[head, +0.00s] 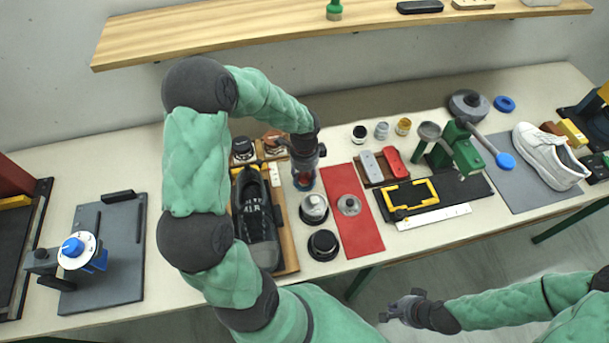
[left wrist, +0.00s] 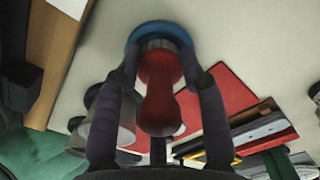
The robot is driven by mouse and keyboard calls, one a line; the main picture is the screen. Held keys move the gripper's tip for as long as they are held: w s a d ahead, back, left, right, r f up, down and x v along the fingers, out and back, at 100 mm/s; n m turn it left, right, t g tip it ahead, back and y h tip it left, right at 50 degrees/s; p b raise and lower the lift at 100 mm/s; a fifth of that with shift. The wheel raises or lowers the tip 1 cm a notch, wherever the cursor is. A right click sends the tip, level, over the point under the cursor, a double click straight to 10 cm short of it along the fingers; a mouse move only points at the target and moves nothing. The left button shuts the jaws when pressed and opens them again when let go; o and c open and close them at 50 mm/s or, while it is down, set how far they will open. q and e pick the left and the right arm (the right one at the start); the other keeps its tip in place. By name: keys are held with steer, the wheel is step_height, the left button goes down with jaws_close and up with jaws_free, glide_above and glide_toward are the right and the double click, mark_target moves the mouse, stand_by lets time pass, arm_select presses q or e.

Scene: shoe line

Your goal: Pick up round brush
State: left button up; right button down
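The round brush (left wrist: 158,85) has a red handle and a blue round base, and stands between the two fingers of my left gripper (left wrist: 160,62) in the left wrist view. The fingertips sit close on both sides of the handle's lower end; whether they press on it is unclear. In the head view, my left gripper (head: 305,172) points down over the table, and only bits of the brush (head: 301,184) show beneath it. My right gripper (head: 402,308) is in front of the table's edge, away from everything, and looks open and empty.
A dark shoe (head: 258,225) on a wooden board lies left of the brush. A silver-topped pot (head: 313,206) and a black pot (head: 323,244) stand just in front. A red mat (head: 366,236) lies to the right. Small jars (head: 382,130) stand behind, below a wooden shelf (head: 230,32).

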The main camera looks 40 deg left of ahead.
arm_select(q)
steer(key=shift+r, duration=0.1)
stand_by(0.3)
steer(key=shift+r, duration=0.3)
steer(key=r, duration=0.1)
steer(key=r+p, duration=0.1)
steer(key=r, duration=0.1)
steer(key=shift+s+d+r+p, duration=0.25)
steer(key=shift+p, duration=0.05)
steer(key=s+d+r+p, duration=0.1)
steer(key=s+d+r, duration=0.3)
steer(key=s+d+r+p, duration=0.1)
steer(key=s+d+r, duration=0.3)
steer(key=s+d, duration=0.1)
steer(key=shift+s+d+r, duration=0.2)
steer(key=shift+s+r, duration=0.05)
steer(key=shift+r, duration=0.1)
